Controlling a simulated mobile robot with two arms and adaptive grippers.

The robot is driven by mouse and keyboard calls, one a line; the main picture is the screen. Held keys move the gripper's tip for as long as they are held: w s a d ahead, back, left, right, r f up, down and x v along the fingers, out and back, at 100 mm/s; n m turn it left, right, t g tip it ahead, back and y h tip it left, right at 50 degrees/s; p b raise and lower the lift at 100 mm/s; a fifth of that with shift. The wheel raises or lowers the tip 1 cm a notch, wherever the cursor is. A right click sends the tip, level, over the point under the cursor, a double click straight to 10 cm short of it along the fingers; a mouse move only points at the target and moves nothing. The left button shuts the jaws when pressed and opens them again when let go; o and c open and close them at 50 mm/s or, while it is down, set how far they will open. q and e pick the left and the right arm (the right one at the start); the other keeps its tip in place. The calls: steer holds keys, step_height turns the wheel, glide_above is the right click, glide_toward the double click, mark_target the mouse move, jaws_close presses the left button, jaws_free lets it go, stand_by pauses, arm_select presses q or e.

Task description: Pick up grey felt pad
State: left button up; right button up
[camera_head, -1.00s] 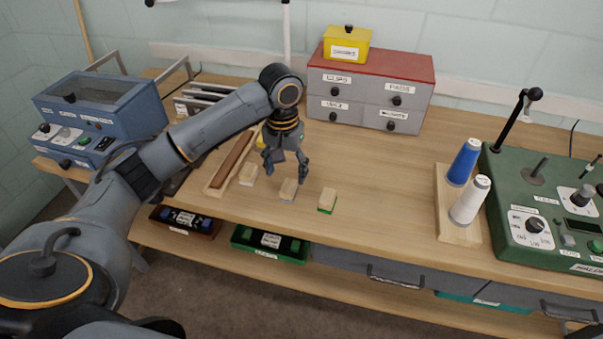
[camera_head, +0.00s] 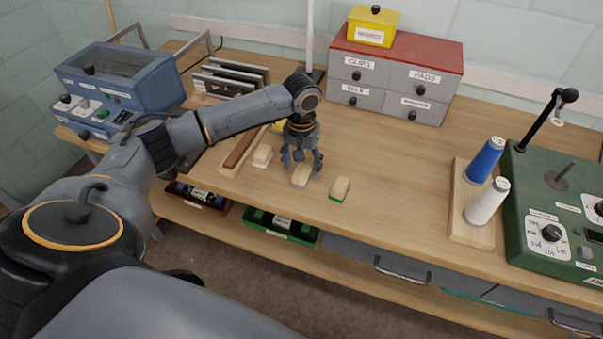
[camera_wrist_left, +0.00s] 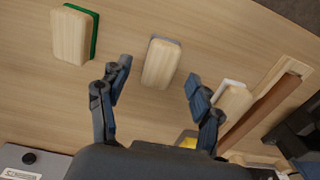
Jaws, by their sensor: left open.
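The grey felt pad (camera_head: 300,177) is a small wooden block with a grey felt underside, the middle one of three blocks on the table. It also shows in the left wrist view (camera_wrist_left: 161,62), upper middle. My left gripper (camera_head: 302,166) points down just behind and over this pad. It is open and empty. In the left wrist view its fingers (camera_wrist_left: 158,72) stand apart to either side of the pad, with a gap on each side. Whether the fingertips are down at the pad's height I cannot tell. My right gripper is not in view.
A green-felt block (camera_head: 340,188) stands close right of the pad, a white-felt block (camera_head: 263,156) close left. A wooden tray (camera_head: 232,168) lies further left. A grey drawer cabinet (camera_head: 395,88) stands behind; a spool stand (camera_head: 459,228) is at right.

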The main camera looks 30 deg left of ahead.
mark_target(301, 171)
arm_select(q)
step_height(301, 171, down, 2)
steer(key=shift+f, duration=0.6)
steer(key=c, duration=1.3)
steer(key=shift+o, duration=0.2)
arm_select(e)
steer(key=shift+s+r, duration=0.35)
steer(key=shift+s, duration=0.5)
